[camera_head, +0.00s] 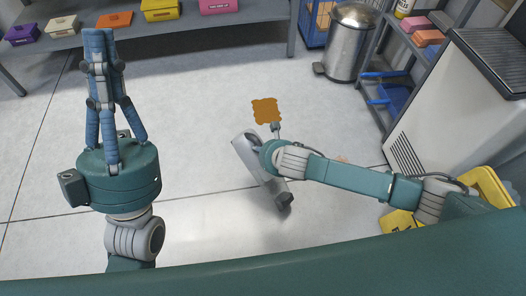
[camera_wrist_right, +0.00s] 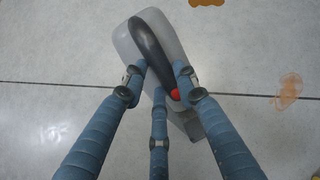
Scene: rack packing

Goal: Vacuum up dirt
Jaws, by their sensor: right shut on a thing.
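In the right wrist view, the fingers of my right gripper (camera_wrist_right: 158,82) are closed around the vacuum's dark handle (camera_wrist_right: 150,45), which has a red button. A fainter orange-brown stain (camera_wrist_right: 289,91) lies to the right in that view. The brown patch (camera_wrist_right: 207,2) is cut off at its top edge. My left gripper (camera_head: 98,38) is empty, its fingertips together, far left of the vacuum.
A metal bin (camera_head: 349,45) stands at the back right beside a shelf rack (camera_head: 375,75). A white cabinet (camera_head: 440,110) and yellow objects (camera_head: 490,187) are at the right. A grey bench (camera_head: 145,37) with coloured boxes runs along the back left. The middle floor is open.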

